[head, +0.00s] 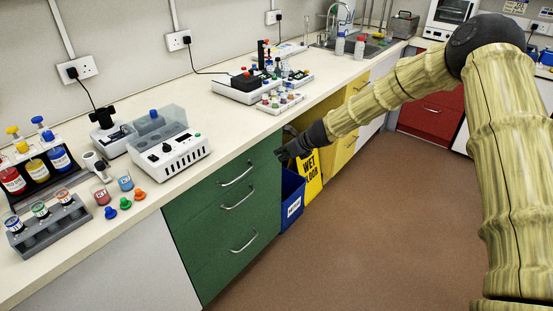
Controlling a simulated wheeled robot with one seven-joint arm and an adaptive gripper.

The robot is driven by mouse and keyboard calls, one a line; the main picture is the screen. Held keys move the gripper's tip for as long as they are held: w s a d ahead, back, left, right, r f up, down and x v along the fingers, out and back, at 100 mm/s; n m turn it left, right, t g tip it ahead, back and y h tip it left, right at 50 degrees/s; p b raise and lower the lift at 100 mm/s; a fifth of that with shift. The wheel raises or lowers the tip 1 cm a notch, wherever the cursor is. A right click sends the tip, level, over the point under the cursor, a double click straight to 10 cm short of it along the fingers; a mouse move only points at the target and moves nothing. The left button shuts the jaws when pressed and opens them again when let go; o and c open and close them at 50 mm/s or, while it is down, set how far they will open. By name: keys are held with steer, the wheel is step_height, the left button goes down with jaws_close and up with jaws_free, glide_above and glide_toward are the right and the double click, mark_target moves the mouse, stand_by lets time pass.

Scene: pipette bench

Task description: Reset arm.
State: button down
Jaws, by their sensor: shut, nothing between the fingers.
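My arm comes in from the right side of the head view and bends down to the left. My gripper (282,157) is dark grey and sits in front of the bench, below the worktop edge, by the right side of the green drawer cabinet (222,210). It is shut and holds nothing. The fingertips are small and dark, and I cannot tell whether they touch the cabinet.
A blue bin (291,200) and a yellow wet floor sign (312,178) stand below my gripper. The worktop (160,191) holds a white device (168,150), bottle racks and a coloured tube rack (280,101). The brown floor (350,240) is clear.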

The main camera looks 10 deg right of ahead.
steer(key=s+d+f+n+g+h, duration=0.25)
steer(key=s+f+n, duration=0.35)
steer(key=s+f, duration=0.8)
steer(key=s+d+f+n+g+h, duration=0.25)
steer(key=s+f+n, duration=0.55)
steer(key=s, duration=1)
steer(key=s+d+f+n, duration=0.2)
steer(key=s+n, duration=0.4)
steer(key=s, duration=0.9)
steer(key=s+d+f+n+g+h, duration=0.1)
steer(key=s+n, duration=0.5)
steer(key=s, duration=0.9)
steer(key=shift+s+d+f+n, duration=0.15)
steer(key=shift+d+f+n, duration=0.25)
steer(key=shift+d+f, duration=0.6)
steer(key=shift+d+r, duration=0.1)
steer(key=shift+r, duration=0.05)
